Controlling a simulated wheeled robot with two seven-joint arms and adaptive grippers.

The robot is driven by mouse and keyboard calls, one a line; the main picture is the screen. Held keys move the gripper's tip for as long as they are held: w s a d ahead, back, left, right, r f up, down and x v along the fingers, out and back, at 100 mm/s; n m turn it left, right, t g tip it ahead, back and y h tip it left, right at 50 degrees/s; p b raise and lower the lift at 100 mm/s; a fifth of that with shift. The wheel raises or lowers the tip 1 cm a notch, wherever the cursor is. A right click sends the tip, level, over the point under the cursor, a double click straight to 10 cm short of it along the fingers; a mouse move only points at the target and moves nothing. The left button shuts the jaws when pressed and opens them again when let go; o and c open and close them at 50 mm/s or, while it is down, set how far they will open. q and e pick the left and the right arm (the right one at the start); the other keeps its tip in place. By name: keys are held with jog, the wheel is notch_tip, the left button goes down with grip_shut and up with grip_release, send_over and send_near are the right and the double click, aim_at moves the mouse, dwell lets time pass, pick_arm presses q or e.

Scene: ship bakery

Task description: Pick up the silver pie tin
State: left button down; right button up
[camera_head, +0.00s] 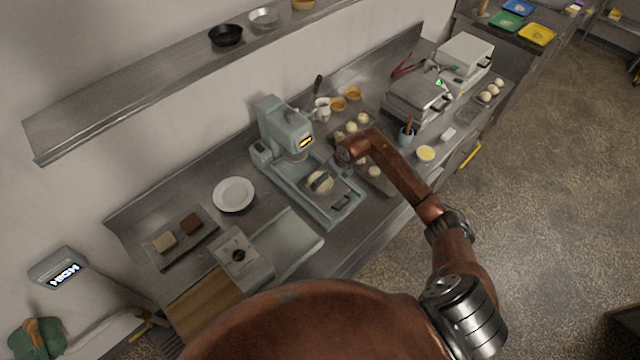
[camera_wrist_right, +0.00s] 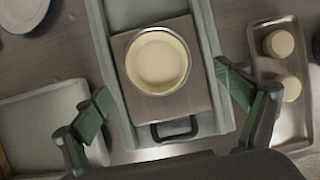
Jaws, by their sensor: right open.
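A silver pie tin (camera_head: 263,18) stands on the wall shelf, between a black tin (camera_head: 226,35) and an orange tin (camera_head: 303,4). A round, pale cream dough-filled dish (camera_wrist_right: 157,61) with a thin rim sits on the square plate (camera_wrist_right: 125,75) of the grey-green press (camera_head: 285,125). I cannot tell what the dish under the dough is made of. My right gripper (camera_wrist_right: 163,80) is open and empty above the press plate, with its green fingers on either side of the dish and apart from it. My left gripper is not in view.
A tray (camera_wrist_right: 262,85) with dough pieces lies right of the press. A pale pan (camera_wrist_right: 45,125) and a white plate (camera_head: 234,194) lie left. The press plate's black handle (camera_wrist_right: 175,133) points to the counter's front. The press head stands behind the plate.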

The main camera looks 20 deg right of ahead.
aim_at(322, 185)
jog(key=x, duration=0.1)
jog(key=p+x, duration=0.1)
jog(key=x, duration=0.2)
jog(key=shift+w+a+p, duration=0.2)
jog(key=shift+a+p, duration=0.1)
jog(key=shift+a, duration=0.05)
jog(key=shift+w+f, duration=0.2)
jog(key=shift+f, duration=0.4)
jog(key=shift+c, duration=0.7)
jog(key=c, duration=1.1)
jog(key=shift+r, duration=0.1)
